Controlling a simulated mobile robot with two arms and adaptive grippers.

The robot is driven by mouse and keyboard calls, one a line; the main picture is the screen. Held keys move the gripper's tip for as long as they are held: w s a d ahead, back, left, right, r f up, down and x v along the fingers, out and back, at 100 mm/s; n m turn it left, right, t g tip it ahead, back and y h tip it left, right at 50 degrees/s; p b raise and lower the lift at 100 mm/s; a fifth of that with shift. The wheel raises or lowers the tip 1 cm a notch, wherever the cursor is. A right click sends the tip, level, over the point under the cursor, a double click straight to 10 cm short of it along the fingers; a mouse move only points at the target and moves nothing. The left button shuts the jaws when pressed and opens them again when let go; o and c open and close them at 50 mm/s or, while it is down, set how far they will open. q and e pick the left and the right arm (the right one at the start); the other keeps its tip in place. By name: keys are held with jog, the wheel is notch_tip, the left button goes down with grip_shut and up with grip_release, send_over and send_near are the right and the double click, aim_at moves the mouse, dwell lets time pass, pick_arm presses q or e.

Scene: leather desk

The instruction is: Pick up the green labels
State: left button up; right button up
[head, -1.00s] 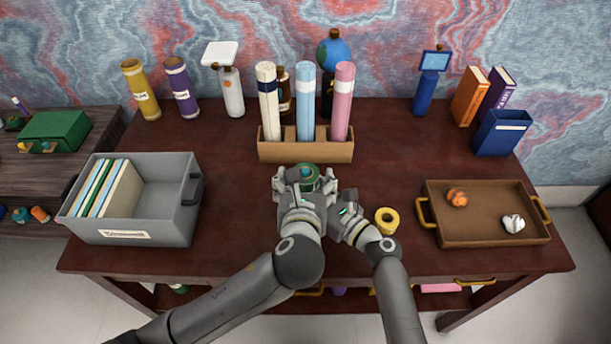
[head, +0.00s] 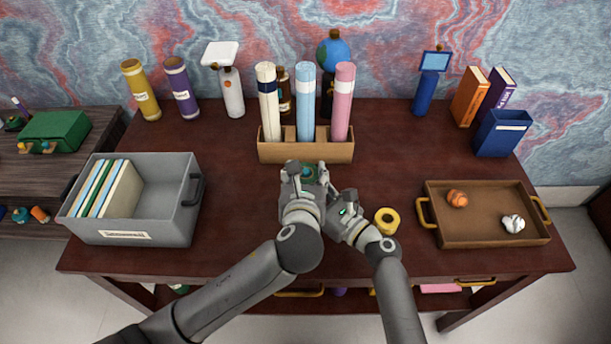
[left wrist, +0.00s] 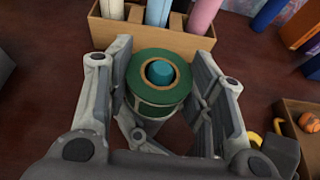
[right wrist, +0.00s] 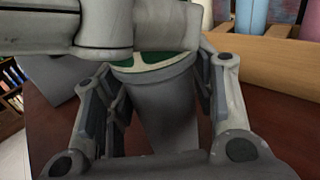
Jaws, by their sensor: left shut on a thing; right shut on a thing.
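The green labels (head: 309,172) are a thick green roll with a cream inner ring and a teal core. They are at the middle of the desk, just in front of the wooden holder. The left wrist view shows the roll (left wrist: 136,76) upright between the fingers of my left gripper (left wrist: 155,80), which is shut on it. My right gripper (head: 342,205) is close against the left one and is shut at the roll's lower side. In the right wrist view, a strip of the green roll (right wrist: 150,60) shows; a grey part and the left gripper hide the contact.
A wooden holder (head: 275,152) with white, blue and pink rolls stands behind. A yellow roll (head: 386,220) lies right of my right gripper. A brown tray (head: 480,235) with two crumpled balls is at right. A grey bin (head: 165,225) with folders is at left, with clear desk between.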

pick_arm(q)
notch_tip(320, 180, up, 10)
dwell(0.5)
pick_arm(e)
jog(key=o, duration=1.1)
jog(key=shift+o, duration=0.2)
jog(key=v, duration=1.2)
